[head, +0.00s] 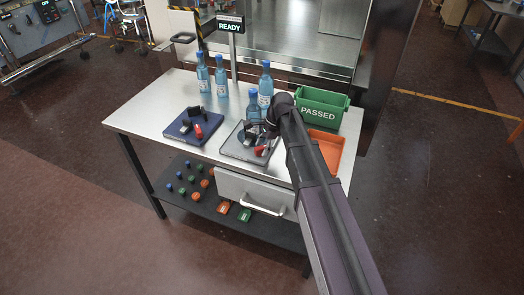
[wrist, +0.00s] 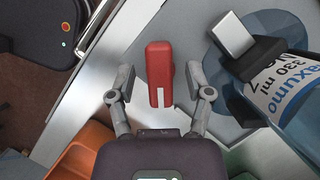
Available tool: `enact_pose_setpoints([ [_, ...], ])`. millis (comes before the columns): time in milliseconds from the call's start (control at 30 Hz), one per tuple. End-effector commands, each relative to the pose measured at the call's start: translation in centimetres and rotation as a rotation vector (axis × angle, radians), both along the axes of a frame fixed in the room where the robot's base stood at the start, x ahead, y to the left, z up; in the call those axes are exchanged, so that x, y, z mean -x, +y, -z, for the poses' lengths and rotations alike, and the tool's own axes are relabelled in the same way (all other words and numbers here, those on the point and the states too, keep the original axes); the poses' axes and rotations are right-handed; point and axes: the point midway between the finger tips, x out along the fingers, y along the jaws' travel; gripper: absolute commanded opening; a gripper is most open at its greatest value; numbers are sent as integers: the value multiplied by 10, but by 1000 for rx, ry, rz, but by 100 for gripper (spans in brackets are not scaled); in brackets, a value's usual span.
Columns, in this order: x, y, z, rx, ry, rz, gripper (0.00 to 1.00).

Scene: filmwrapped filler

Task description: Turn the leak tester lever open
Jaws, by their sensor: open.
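The leak tester in front of my gripper has a grey base plate (head: 238,152) on the bench. Its red lever (wrist: 159,62) has a white stripe and shows as a small red part in the head view (head: 261,151). My gripper (wrist: 161,82) is open, with one finger on each side of the lever. Gaps show between the lever and both fingers. In the head view my arm partly hides the tester.
A second device, with a dark blue base (head: 183,126) and red handle (head: 196,131), sits to the left. Several blue bottles (head: 221,75) stand behind. A green PASSED bin (head: 318,108) and an orange tray (head: 326,152) stand right of my arm. The bench's left side (head: 140,115) is clear.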

Motion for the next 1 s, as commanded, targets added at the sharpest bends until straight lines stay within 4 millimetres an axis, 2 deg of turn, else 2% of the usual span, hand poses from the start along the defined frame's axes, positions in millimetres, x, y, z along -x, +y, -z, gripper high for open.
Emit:
enact_pose_setpoints([
  [400,0,1,2,0,0,0,66],
  [600,0,1,2,0,0,0,6],
  [633,1,1,2,0,0,0,0],
  [1000,0,1,2,0,1,-19,0],
])
